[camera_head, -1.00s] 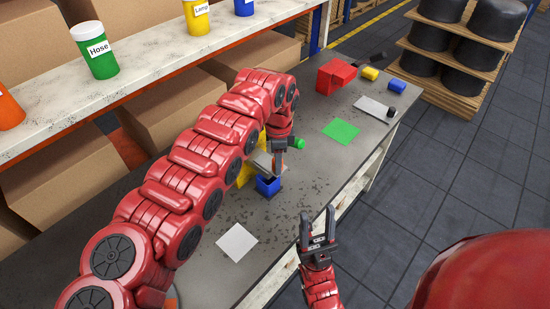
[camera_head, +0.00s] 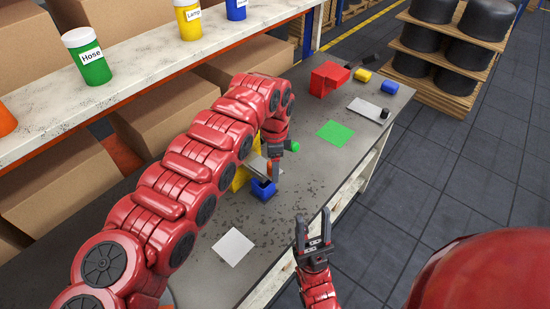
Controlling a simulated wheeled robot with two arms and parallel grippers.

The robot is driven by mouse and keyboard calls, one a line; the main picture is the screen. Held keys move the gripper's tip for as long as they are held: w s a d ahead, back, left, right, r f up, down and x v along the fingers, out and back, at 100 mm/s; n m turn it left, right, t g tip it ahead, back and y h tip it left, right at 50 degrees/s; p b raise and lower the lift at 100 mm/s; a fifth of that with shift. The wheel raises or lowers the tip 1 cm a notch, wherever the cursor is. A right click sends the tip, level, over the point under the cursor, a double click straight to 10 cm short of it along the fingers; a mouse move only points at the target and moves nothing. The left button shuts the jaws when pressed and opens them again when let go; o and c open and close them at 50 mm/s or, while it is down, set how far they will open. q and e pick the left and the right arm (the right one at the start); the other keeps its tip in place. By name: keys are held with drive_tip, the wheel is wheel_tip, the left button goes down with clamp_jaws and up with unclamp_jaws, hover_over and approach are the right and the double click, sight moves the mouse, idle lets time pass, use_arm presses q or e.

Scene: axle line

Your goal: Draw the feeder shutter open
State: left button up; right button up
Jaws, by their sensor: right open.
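The feeder (camera_head: 240,178) is a yellow body on the workbench, mostly hidden behind my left arm. A grey sloping plate (camera_head: 257,166) shows at its front, above a small open blue box (camera_head: 262,190). A green knob (camera_head: 295,146) shows just right of my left wrist; I cannot tell whether it belongs to the shutter. My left gripper (camera_head: 272,175) points down beside the grey plate, over the blue box; its fingers are too small and covered to read, and contact is unclear. My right gripper (camera_head: 314,226) is open and empty, in front of the bench edge.
A red box with a dark handle (camera_head: 328,78), a yellow block (camera_head: 363,75), a blue block (camera_head: 390,87) and a grey plate with a black knob (camera_head: 368,107) are at the far end. Green (camera_head: 333,132) and white (camera_head: 233,247) squares lie flat. A shelf (camera_head: 150,75) with labelled cups runs behind.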

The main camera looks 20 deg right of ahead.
use_arm(q)
drive_tip(key=shift+r, duration=0.3)
wheel_tip(320, 180, up, 8)
drive_tip(key=b, duration=0.3)
drive_tip(key=shift+d+f, duration=0.15)
drive_tip(key=shift+f, duration=0.05)
wheel_tip(320, 180, up, 9)
drive_tip(key=p, duration=0.4)
drive_tip(key=shift+s, duration=0.15)
